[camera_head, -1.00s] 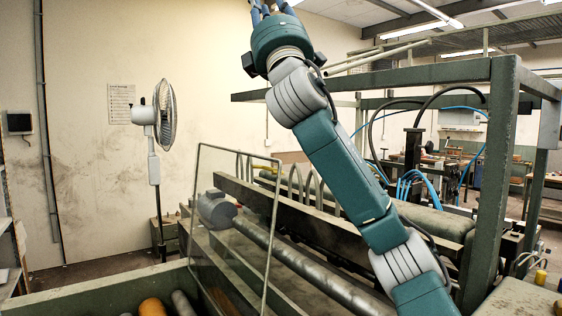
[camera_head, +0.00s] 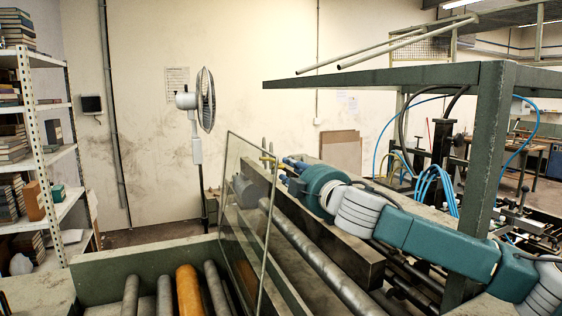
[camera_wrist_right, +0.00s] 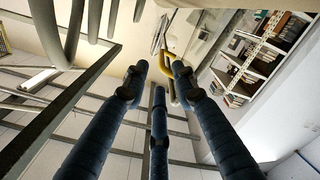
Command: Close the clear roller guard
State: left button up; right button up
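The clear roller guard (camera_head: 243,215) is a see-through panel in a thin metal frame. It stands raised and leaning over the rollers in the head view. My left gripper is not in view.
Grey rollers and an orange roller (camera_head: 188,290) lie left of the guard. A long metal roller (camera_head: 318,262) and dark beam (camera_head: 325,238) run under my right arm. A fan (camera_head: 204,100) and shelves (camera_head: 40,165) are farther back.

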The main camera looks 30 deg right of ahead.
aim_at(283, 168)
jog(key=w+p, duration=0.1)
jog(key=w, duration=0.5)
jog(key=shift+a, duration=0.15)
jog(key=w, duration=0.3)
jog(key=shift+w+d, duration=0.25)
jog(key=shift+d, duration=0.1)
jog(key=shift+w, duration=0.6)
grip_shut()
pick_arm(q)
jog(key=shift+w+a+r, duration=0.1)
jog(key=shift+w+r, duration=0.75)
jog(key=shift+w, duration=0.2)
